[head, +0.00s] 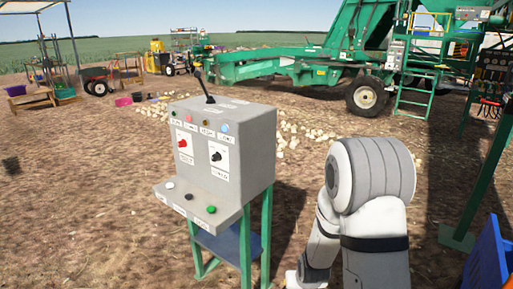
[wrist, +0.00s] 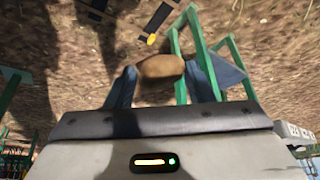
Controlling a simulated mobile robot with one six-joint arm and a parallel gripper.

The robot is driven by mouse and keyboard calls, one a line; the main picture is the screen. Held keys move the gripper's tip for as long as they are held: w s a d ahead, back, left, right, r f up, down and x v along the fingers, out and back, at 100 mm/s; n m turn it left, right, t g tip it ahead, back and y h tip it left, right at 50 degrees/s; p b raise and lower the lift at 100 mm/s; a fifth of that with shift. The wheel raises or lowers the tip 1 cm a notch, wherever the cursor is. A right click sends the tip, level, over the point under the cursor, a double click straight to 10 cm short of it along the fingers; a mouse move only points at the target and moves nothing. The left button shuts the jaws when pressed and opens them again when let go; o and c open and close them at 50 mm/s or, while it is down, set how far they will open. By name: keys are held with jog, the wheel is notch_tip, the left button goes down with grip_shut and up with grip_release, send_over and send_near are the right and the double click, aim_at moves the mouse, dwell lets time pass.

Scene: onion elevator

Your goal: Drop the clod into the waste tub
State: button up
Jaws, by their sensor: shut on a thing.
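In the wrist view a brown, rounded clod (wrist: 160,66) sits between the two blue-grey fingers of my gripper (wrist: 160,72). My gripper is shut on it and holds it above bare soil. In the head view my arm rises at the lower right, and the clod is hidden there. I cannot tell for sure which container is the waste tub.
A grey control box (head: 222,140) on green legs stands just left of my arm; its green legs (wrist: 184,45) also show near the clod in the wrist view. A green post (head: 485,175) stands at right. A large green machine (head: 300,65) and scattered onions (head: 300,130) lie behind.

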jog(key=shift+w+d+f, duration=0.1)
jog(key=shift+d+f, duration=0.05)
jog(key=shift+f, duration=0.2)
jog(key=s+a+f+n+g+y+b, duration=0.1)
jog(key=s+a+f+n+b, duration=0.2)
jog(key=f+n+b, duration=0.3)
jog(key=s+a+f+n+g+y+b, duration=0.2)
jog(key=f+n+b, duration=0.4)
jog(key=f+b, duration=1)
jog(key=s+a+f+n+g+y+b, duration=0.1)
jog(key=s+a+f+n+b, duration=0.3)
jog(key=f, duration=2.7)
jog(key=a+n+b, duration=0.1)
jog(key=b, duration=0.6)
jog(key=shift+s+a+n+g+y, duration=0.35)
jog(key=shift+n+g+y, duration=0.05)
jog(key=o, duration=1.2)
jog(key=shift+r, duration=0.1)
jog(key=p+v, duration=0.3)
jog(key=v, duration=0.4)
jog(key=shift+d+r+p, duration=0.2)
jog(key=shift+r+p, duration=0.1)
jog(key=shift+p, duration=0.1)
